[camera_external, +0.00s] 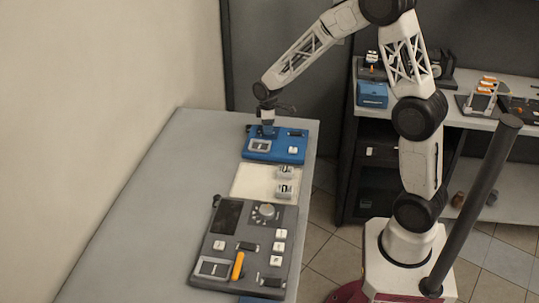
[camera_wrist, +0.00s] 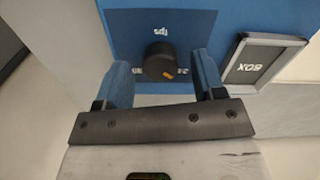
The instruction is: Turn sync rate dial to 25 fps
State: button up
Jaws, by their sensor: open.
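The sync rate dial (camera_wrist: 158,60) is a round black knob with a short orange mark, on a blue box (camera_wrist: 215,30) with "fps" printed upside down above it in the wrist view. The orange mark sits at the knob's lower right; the printed values near it are mostly hidden and too small to read. My gripper (camera_wrist: 162,76) is open, its two blue fingers on either side of the dial with visible gaps. In the external view my gripper (camera_external: 267,131) points down over the back left of the blue box (camera_external: 291,153); the dial is hidden there.
The table's left side is clear.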

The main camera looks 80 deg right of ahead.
jog(key=shift+f, duration=0.45)
jog(key=c, duration=0.9)
jog(key=m, duration=0.5)
jog(key=shift+r+m, duration=0.1)
jog(key=shift+m, duration=2.3)
